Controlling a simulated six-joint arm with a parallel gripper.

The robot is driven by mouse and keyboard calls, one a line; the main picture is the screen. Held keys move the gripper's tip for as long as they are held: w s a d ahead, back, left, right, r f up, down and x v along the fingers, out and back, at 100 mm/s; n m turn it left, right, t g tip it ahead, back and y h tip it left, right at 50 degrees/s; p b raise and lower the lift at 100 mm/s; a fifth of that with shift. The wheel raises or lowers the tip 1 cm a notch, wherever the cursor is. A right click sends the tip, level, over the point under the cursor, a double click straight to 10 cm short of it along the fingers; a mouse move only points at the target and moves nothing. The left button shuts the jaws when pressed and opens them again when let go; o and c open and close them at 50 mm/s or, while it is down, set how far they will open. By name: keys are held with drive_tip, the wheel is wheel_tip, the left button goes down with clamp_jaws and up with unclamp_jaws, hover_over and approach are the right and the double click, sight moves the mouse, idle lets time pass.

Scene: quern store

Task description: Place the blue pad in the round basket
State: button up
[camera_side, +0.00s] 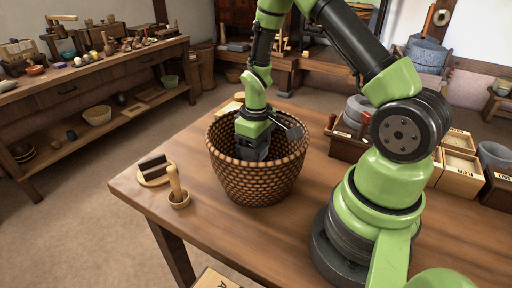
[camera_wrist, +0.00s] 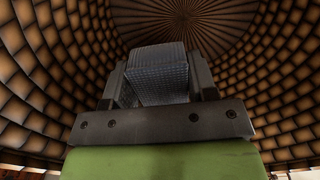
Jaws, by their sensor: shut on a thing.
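The round basket (camera_side: 258,183) is a brown woven basket standing upright on the wooden table. My gripper (camera_side: 253,150) reaches down inside it, and the front wall hides the fingertips in the side view. In the wrist view my gripper (camera_wrist: 160,78) is shut on a blue-grey textured block, the pad (camera_wrist: 158,72), held between the two fingers. The basket's woven wall (camera_wrist: 50,70) surrounds it and the basket floor (camera_wrist: 180,20) shows beyond. Whether the pad touches the floor cannot be told.
A mortar with pestle (camera_side: 178,196) and a small round board with a dark block (camera_side: 154,171) stand left of the basket. Boxes (camera_side: 461,172) and a grey round stone (camera_side: 357,112) are at the right. The table (camera_side: 225,222) is clear in front.

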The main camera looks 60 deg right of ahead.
drive_tip(key=shift+f, duration=0.3)
drive_tip(key=o, duration=0.9)
drive_tip(key=s+a+r+m+t, duration=0.1)
drive_tip(key=s+a+r+t, duration=0.15)
drive_tip(key=r, duration=0.85)
drive_tip(key=s+a+r+m+t, duration=0.1)
drive_tip(key=a+r, duration=0.3)
drive_tip(key=r, duration=0.7)
drive_tip(key=s+a+r+m+t+y, duration=0.2)
drive_tip(key=s+a+r+t, duration=0.1)
drive_tip(key=s, duration=0.6)
drive_tip(key=a+r, duration=0.1)
drive_tip(key=a, duration=0.1)
drive_tip(key=shift+s+a+r+t, duration=0.15)
drive_tip(key=shift+a+r+t, duration=0.05)
drive_tip(key=shift+a+t, duration=0.2)
